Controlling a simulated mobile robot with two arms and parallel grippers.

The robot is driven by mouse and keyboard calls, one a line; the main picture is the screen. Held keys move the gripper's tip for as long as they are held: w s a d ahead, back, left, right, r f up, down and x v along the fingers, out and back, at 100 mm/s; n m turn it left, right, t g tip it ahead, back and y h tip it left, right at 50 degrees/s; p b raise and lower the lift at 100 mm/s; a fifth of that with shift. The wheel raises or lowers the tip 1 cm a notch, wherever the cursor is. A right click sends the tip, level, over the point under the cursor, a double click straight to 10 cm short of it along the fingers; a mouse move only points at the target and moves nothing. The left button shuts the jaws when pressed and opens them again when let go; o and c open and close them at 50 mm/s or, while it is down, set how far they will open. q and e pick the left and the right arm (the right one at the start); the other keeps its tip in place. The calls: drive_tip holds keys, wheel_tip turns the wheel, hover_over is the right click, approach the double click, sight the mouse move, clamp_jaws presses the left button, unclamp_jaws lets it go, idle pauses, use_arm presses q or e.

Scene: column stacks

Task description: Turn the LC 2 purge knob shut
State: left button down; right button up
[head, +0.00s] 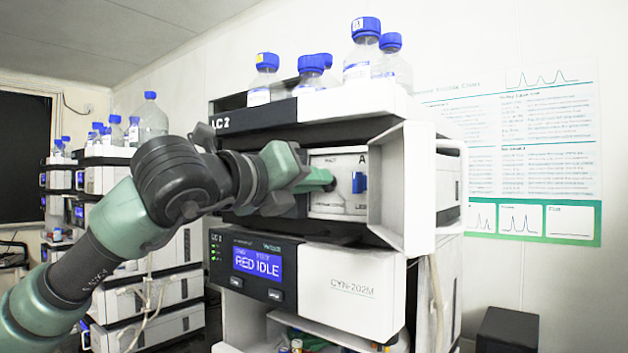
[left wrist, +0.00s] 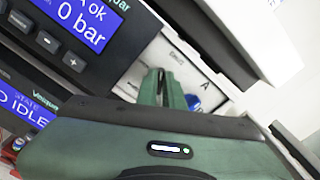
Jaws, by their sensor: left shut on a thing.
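The LC 2 stack (head: 270,115) stands in the middle of the head view. A white panel (head: 340,160) marked "A" shows in its open upper bay, and the panel also shows in the left wrist view (left wrist: 180,55). My left gripper (head: 328,180) reaches in from the left, its green fingers at the panel. In the left wrist view the fingers (left wrist: 163,78) are close together at the panel. They are shut on the purge knob, which they mostly hide. A blue part (head: 359,182) sits just right of the fingertips. My right gripper is not in view.
A white door or cover (head: 412,185) stands open right of the bay. Several blue-capped bottles (head: 362,50) stand on top. Another stack (head: 105,180) stands behind on the left.

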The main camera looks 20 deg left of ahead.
use_arm(q)
drive_tip(key=shift+d+f+m+b, duration=0.1)
drive_tip(key=shift+f+m+b, duration=0.1)
drive_tip(key=shift+m+b, duration=1.2)
drive_tip(key=shift+b, duration=0.25)
drive_tip(key=shift+r+m+b, duration=0.15)
drive_tip(key=shift+m+b, duration=0.4)
drive_tip(key=shift+m, duration=1.15)
drive_tip(key=shift+r, duration=0.1)
drive_tip(key=c, duration=1.5)
unclamp_jaws()
drive_tip(key=shift+c, duration=0.2)
